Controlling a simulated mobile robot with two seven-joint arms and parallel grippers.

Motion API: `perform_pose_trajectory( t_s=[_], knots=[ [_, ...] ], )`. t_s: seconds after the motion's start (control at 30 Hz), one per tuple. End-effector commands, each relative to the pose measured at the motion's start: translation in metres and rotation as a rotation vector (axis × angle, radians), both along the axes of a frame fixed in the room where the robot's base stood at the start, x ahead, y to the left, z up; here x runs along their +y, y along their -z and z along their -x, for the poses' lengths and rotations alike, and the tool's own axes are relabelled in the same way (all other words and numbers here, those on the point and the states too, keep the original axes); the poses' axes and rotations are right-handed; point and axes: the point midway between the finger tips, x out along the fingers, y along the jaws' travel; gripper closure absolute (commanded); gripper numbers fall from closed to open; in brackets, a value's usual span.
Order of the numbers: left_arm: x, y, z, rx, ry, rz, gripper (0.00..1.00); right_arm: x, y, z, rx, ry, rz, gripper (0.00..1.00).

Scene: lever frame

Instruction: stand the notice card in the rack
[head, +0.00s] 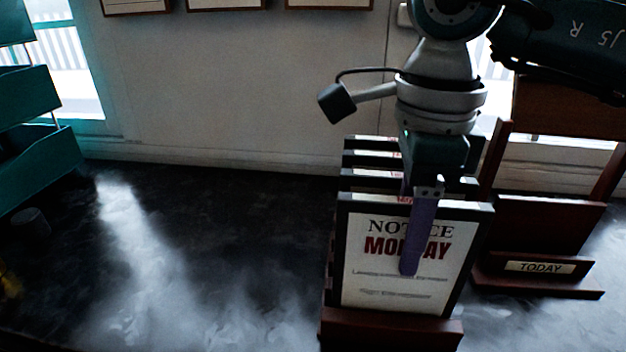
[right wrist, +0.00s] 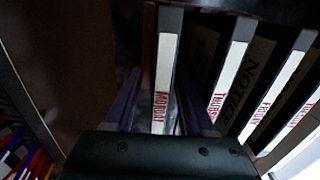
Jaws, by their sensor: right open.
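The front notice card (head: 390,275), dark-framed and reading "NOTICE MONDAY", stands upright in a dark red wooden holder (head: 390,328), with more cards behind it. The card's top edge with its red "MONDAY" label (right wrist: 161,95) shows in the right wrist view. My right gripper (head: 415,260) points down over this card, one purple finger in front of its face. In the right wrist view the open fingers (right wrist: 158,90) are on either side of the card, with visible gaps. A wooden rack (head: 540,225) with a "TODAY" label (head: 540,267) stands to the right, without a card. My left gripper is not in view.
Other cards, labelled "THURSDAY" (right wrist: 222,85) and "FRIDAY" (right wrist: 275,95) among them, stand close behind. Green tiered trays (head: 35,130) and a small dark cylinder (head: 30,221) are at the left. The dark tabletop (head: 200,260) is clear in the middle.

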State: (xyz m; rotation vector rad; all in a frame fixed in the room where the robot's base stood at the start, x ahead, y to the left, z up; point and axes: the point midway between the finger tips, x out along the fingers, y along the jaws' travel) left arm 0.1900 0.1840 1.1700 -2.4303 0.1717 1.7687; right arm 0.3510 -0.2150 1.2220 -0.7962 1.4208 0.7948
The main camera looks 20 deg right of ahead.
Motion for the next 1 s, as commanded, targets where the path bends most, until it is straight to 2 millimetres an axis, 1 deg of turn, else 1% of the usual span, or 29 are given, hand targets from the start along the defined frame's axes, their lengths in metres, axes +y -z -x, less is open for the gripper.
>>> perform_pose_trajectory(
  t_s=[0.13, 0.23, 0.37, 0.5, 0.6, 0.77, 1.0],
  knots=[
    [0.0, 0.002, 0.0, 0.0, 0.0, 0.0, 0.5, 0.0, -0.003, -0.001, -0.001, 0.0, 0.0, 0.45],
    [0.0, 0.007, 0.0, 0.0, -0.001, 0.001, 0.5, 0.0, -0.013, -0.002, -0.006, 0.0, -0.001, 0.45],
    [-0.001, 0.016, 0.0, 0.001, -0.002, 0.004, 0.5, 0.0, -0.039, -0.002, -0.009, 0.0, -0.001, 0.45],
    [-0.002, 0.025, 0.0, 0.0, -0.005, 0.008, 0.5, 0.0, -0.069, -0.002, -0.007, 0.0, 0.0, 0.45],
    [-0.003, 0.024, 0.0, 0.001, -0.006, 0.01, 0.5, 0.0, -0.086, -0.001, -0.005, 0.0, 0.002, 0.45],
    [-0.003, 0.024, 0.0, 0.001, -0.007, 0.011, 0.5, 0.0, -0.098, 0.0, -0.002, 0.0, 0.0, 0.45],
    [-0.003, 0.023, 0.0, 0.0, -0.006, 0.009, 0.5, 0.0, -0.1, 0.0, 0.001, 0.001, 0.001, 0.45]
  ],
)
